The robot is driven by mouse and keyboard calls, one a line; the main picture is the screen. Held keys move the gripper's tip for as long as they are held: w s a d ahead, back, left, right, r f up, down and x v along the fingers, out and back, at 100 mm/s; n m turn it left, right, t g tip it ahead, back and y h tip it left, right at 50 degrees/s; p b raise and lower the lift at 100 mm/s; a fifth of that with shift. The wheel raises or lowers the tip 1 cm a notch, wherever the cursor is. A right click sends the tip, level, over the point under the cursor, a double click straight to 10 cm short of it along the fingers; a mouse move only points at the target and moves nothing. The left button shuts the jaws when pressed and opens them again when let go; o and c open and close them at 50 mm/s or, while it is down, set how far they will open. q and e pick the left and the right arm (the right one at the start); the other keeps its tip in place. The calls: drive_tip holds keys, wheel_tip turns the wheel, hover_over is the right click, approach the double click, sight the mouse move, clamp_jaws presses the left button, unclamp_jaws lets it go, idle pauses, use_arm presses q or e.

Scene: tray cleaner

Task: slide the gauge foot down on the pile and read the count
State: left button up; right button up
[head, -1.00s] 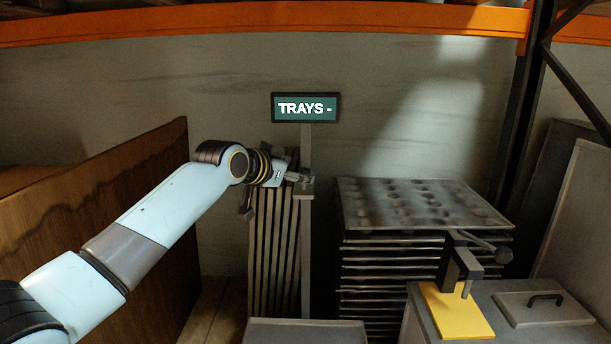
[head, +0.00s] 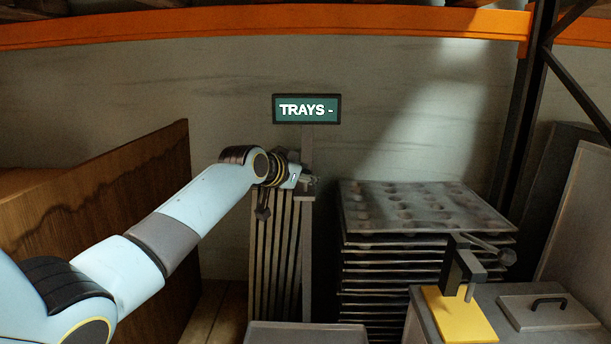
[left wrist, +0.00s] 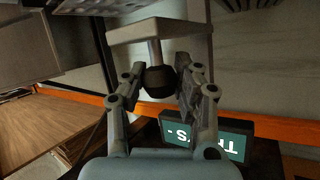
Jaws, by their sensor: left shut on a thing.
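The pile of trays (head: 430,212) stands at the centre right in the head view, its top tray grey and stained. A sign (head: 306,109) reads "TRAYS -" above a thin grey gauge post (head: 306,245). My left gripper (head: 304,181) is beside the post, at the height of the pile's top and left of it. In the left wrist view its fingers are shut on a dark round knob (left wrist: 158,82). A short rod joins the knob to a grey block (left wrist: 158,32), likely the gauge foot. In the head view the foot is mostly hidden by the gripper. My right gripper is out of view.
Several upright slats (head: 270,260) stand left of the post, under the gripper. A brown wooden panel (head: 120,230) is at left. At right are a grey cabinet with a yellow plate (head: 458,315), a dark fixture and a handled lid (head: 547,310). An orange beam crosses above.

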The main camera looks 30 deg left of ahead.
use_arm(q)
clamp_jaws()
drive_tip(key=shift+w+f, duration=0.1)
drive_tip(key=shift+f, duration=0.05)
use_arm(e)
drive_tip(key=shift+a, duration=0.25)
use_arm(q)
drive_tip(key=shift+f, duration=0.1)
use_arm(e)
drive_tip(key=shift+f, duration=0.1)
